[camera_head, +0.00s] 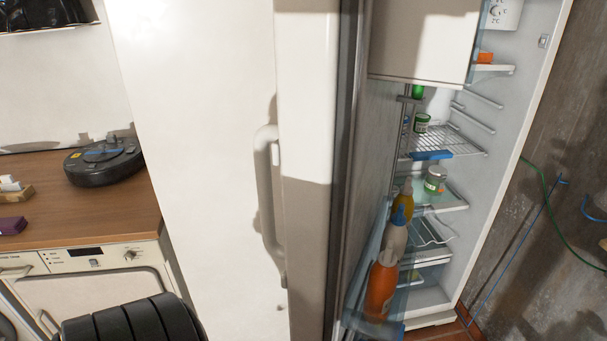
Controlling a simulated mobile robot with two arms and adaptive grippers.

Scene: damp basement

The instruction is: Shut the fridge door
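The fridge door (200,130) stands open, its white outer face filling the middle left of the view. Its long vertical handle (265,195) is near the free edge of that face. To the right of the door edge, the fridge interior (465,190) shows, with wire and glass shelves holding jars. A clear door rack on the inner side carries bottles, among them an orange bottle (381,285). Neither of my grippers is in view.
A wooden counter (95,215) at the left carries a black robot vacuum (104,161). A white washing machine (95,280) stands under it. A black ribbed object shows at the bottom left. A green hose (545,190) hangs along the right wall.

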